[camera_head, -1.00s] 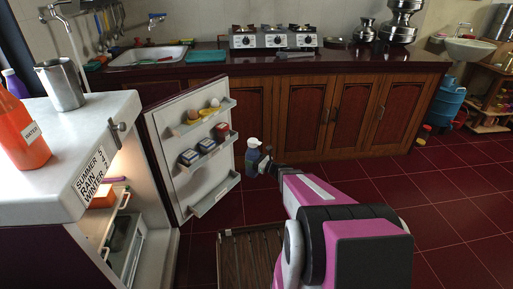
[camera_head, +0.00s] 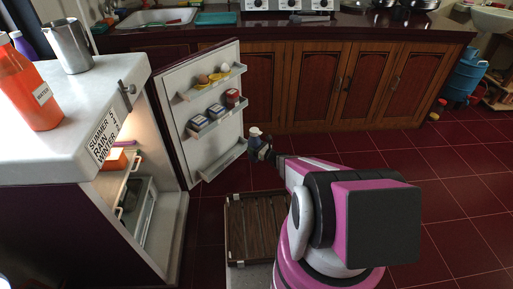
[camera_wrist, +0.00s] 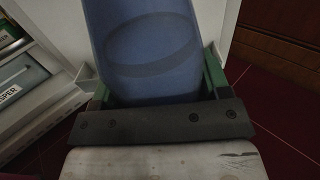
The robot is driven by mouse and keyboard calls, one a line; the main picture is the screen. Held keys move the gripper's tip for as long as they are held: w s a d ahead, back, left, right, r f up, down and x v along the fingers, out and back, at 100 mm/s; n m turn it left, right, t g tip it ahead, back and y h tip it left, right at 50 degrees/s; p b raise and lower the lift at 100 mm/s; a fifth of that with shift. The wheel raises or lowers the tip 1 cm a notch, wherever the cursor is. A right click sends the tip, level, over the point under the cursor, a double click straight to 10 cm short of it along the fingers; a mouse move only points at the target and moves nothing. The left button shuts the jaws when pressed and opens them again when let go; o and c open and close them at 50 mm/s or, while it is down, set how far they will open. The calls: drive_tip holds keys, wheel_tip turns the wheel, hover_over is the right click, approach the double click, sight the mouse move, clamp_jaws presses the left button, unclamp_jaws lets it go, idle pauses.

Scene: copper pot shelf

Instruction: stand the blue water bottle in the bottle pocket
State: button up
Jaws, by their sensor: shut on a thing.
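The blue water bottle (camera_wrist: 145,50) fills the middle of the wrist view, between my gripper's green-sided fingers. In the head view the bottle (camera_head: 255,134) has a pale cap and stands roughly upright. My gripper (camera_head: 262,149) is shut on it, in front of the open fridge door (camera_head: 215,110). The lowest door shelf, the bottle pocket (camera_head: 222,160), is a pale, empty-looking rack to the left of the bottle. The bottle appears apart from it. The bottle's lower part is hidden by the gripper.
Upper door racks hold eggs, a yellow item (camera_head: 215,77) and small boxes (camera_head: 197,122). The fridge body (camera_head: 150,180) stands at left with an orange bottle (camera_head: 33,90) and metal jug (camera_head: 66,45) on top. Open red floor lies at right.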

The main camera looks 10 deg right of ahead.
drive_tip(key=shift+f+x, duration=0.15)
drive_tip(key=shift+x, duration=2.95)
drive_tip(key=shift+f+x, duration=0.15)
drive_tip(key=shift+x, duration=2.9)
drive_tip(key=shift+f+x, duration=0.2)
drive_tip(key=shift+x, duration=2.9)
drive_tip(key=shift+f, duration=2.9)
drive_tip(key=shift+s, duration=0.1)
drive_tip(key=o, duration=1.4)
drive_tip(key=shift+f, duration=0.1)
drive_tip(key=shift+d, duration=0.1)
